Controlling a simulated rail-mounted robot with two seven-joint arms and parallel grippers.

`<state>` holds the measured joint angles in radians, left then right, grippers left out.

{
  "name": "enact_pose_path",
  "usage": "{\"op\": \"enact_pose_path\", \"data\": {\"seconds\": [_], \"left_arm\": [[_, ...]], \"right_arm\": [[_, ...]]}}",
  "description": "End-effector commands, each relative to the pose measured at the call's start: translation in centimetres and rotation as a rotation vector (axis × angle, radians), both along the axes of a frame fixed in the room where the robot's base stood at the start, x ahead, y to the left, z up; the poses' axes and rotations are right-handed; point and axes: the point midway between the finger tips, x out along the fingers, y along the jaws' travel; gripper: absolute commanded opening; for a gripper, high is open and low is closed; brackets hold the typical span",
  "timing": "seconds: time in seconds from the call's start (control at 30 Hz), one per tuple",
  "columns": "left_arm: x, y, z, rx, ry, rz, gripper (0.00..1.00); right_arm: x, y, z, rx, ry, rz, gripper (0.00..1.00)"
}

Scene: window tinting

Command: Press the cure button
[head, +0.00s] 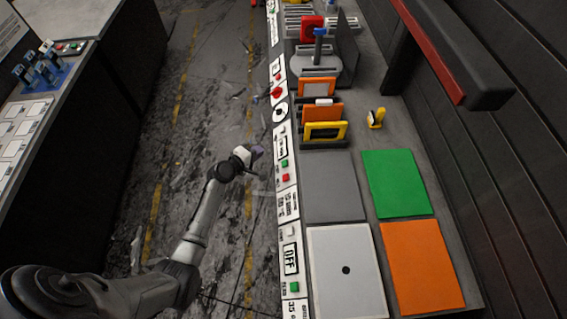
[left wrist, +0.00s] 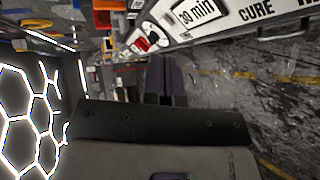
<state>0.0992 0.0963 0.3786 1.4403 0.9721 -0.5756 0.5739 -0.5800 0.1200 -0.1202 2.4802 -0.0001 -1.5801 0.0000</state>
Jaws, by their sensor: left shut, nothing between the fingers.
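The front control strip (head: 287,202) of the bench carries a small green button (head: 284,163) and a red button (head: 285,178) below it. In the left wrist view a "CURE" label (left wrist: 256,12) shows beside a "30 min" display (left wrist: 197,14); no button by that label is clear there. The head view is too small to read which button is the cure one. My left gripper (head: 259,152) is shut and empty, just left of the strip near the green button, apparently apart from it. Its closed fingers (left wrist: 167,75) also show in the left wrist view. My right gripper is out of view.
Another green button (head: 294,287) sits by an "OFF" display (head: 291,259). A red knob (head: 277,92) is farther up the strip. Green (head: 396,184) and orange (head: 423,265) sheets lie on the bench. The floor aisle (head: 215,100) left of the strip is clear.

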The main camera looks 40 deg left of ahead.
Motion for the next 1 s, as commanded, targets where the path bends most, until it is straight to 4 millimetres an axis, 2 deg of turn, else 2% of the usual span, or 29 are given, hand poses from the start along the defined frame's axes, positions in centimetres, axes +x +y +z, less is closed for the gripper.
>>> {"op": "enact_pose_path", "data": {"seconds": [0.7, 1.0], "left_arm": [[3.3, -4.1, -5.5, -0.001, 0.001, -0.002, 0.00], [3.7, -4.6, -5.9, 0.001, 0.000, 0.000, 0.00]], "right_arm": [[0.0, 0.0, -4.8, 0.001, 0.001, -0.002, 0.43], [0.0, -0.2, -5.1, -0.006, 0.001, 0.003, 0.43]]}}
